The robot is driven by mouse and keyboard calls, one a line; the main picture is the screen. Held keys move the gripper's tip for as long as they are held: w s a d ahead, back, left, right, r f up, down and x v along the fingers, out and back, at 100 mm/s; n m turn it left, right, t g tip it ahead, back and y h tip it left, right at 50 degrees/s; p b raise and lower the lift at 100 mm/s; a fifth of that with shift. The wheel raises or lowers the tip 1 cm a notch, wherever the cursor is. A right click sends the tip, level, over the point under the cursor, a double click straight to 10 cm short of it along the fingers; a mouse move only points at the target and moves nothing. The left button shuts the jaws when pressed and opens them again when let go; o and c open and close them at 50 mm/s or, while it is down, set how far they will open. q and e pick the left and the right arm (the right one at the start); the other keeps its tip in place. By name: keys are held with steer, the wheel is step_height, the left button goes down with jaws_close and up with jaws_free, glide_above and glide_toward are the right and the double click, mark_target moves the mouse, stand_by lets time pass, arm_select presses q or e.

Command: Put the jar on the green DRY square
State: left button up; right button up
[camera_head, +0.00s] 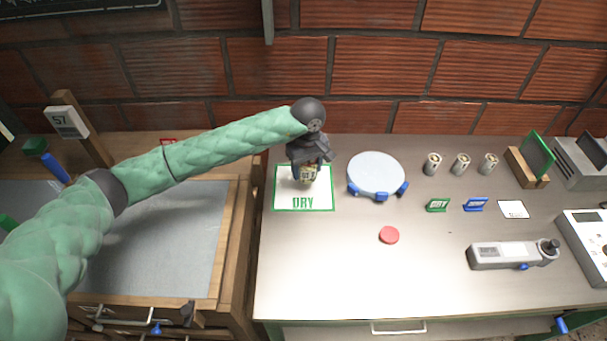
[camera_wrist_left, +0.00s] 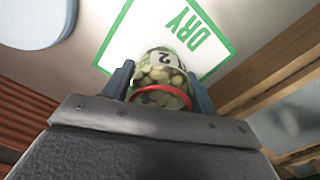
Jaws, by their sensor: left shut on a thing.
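The jar (camera_head: 308,176) is clear with a label and pale bean-like pieces inside. My left gripper (camera_head: 308,165) is shut on it, over the white square with a green border marked DRY (camera_head: 317,203). In the left wrist view the jar (camera_wrist_left: 162,72) sits between the two fingers of my left gripper (camera_wrist_left: 160,85), with a red ring at its near end. The DRY square (camera_wrist_left: 150,25) lies beyond it, around its far end. I cannot tell whether the jar touches the square. My right gripper is not in view.
A round white plate with blue feet (camera_head: 375,174) stands just right of the square. A red disc (camera_head: 389,235), small green (camera_head: 437,205) and blue (camera_head: 475,204) signs and a grey handheld device (camera_head: 512,254) lie farther right. The front of the counter is clear.

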mark_target(303, 177)
arm_select(q)
steer(key=shift+w+a+f, duration=0.3)
steer(key=shift+a+f, duration=0.05)
steer(key=shift+a, duration=0.2)
steer(key=shift+f, duration=2.05)
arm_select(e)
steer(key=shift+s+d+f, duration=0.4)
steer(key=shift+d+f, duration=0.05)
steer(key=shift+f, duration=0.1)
